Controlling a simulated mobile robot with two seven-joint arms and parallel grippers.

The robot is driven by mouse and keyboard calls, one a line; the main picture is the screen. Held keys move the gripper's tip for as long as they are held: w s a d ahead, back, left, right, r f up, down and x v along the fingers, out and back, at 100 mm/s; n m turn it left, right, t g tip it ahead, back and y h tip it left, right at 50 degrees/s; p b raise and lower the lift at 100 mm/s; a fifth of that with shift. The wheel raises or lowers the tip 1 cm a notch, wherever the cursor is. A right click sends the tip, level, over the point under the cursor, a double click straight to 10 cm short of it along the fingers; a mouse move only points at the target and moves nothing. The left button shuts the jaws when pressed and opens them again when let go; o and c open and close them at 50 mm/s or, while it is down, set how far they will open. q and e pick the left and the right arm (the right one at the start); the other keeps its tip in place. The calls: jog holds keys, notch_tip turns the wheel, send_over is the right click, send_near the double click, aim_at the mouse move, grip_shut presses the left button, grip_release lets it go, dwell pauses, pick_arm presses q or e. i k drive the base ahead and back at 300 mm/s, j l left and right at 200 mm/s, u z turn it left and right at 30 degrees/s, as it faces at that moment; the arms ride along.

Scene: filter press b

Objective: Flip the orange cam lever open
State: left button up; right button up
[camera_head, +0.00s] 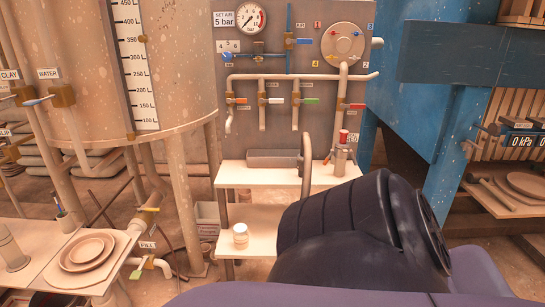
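An orange-red lever handle (237,101) sits on the leftmost of several pipe valves on the grey panel, and points to the right. It is small here, and I cannot tell whether it is the cam lever. A yellow-orange lever (149,209) sits on a pipe fitting below the big tank, lower left. A red lever (357,106) is on the rightmost valve of the panel. My dark arm link fills the lower right foreground, well in front of the panel. Neither gripper's fingers show.
A shelf (258,176) below the panel carries a metal tray (274,159) and a metal canister (342,160) with a red top. A small jar (240,235) stands on a lower shelf. A blue frame (452,150) stands at right. Plates (87,251) lie on the left table.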

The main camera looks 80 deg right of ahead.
aim_at(325, 162)
jog(key=z, duration=2.75)
